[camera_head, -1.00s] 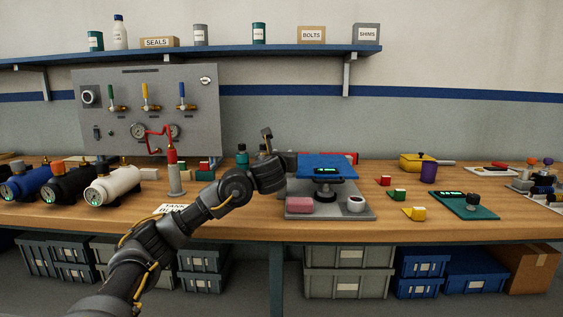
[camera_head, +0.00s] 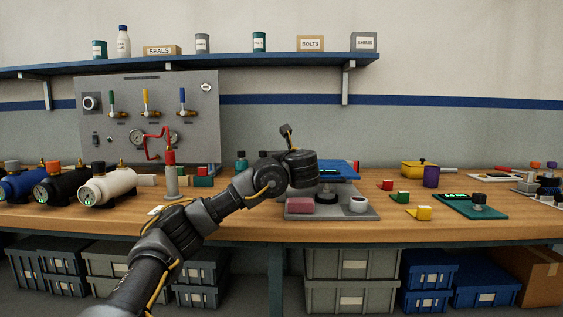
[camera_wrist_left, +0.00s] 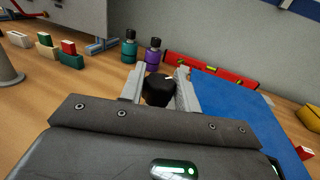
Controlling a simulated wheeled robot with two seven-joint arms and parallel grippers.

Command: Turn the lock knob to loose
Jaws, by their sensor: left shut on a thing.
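In the left wrist view, my left gripper (camera_wrist_left: 158,85) is shut on a black knob (camera_wrist_left: 158,90), with one pale finger on each side of it. The knob is beside the left edge of a blue plate (camera_wrist_left: 235,110). In the head view, the blue plate (camera_head: 343,167) stands on a dark post above a grey base (camera_head: 335,214). My left wrist covers the plate's left part and hides the knob and fingers there. Any marking for loose or locked cannot be made out. My right gripper is in neither view.
A red level (camera_wrist_left: 210,70) and two small bottles (camera_wrist_left: 129,47) stand behind the knob. White, black and blue cylinders line the bench's left. Coloured blocks lie to the right.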

